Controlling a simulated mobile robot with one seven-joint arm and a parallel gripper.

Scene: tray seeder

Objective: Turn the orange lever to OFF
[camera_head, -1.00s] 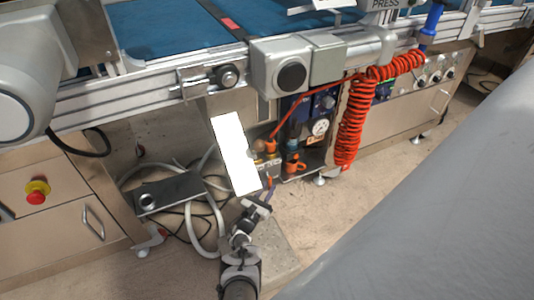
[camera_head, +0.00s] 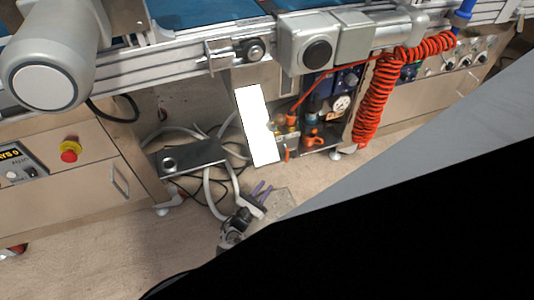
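Small orange parts show on the pneumatic unit under the conveyor: an upper orange fitting (camera_head: 290,121) and a lower orange handle-like part (camera_head: 314,140). I cannot tell for sure which is the lever, and no ON or OFF marking is readable. A pressure gauge (camera_head: 341,103) sits to their right. My gripper (camera_head: 262,190) is low, below and left of these parts and apart from them. A blank white panel (camera_head: 258,125) stands just left of the orange fittings.
A red coiled hose (camera_head: 375,100) hangs right of the unit. A dark box (camera_head: 193,158) and pale hoses (camera_head: 208,185) lie at left. A red stop button (camera_head: 69,152) is on the left cabinet. The conveyor frame (camera_head: 165,75) runs above. A large grey and black shape covers the lower right.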

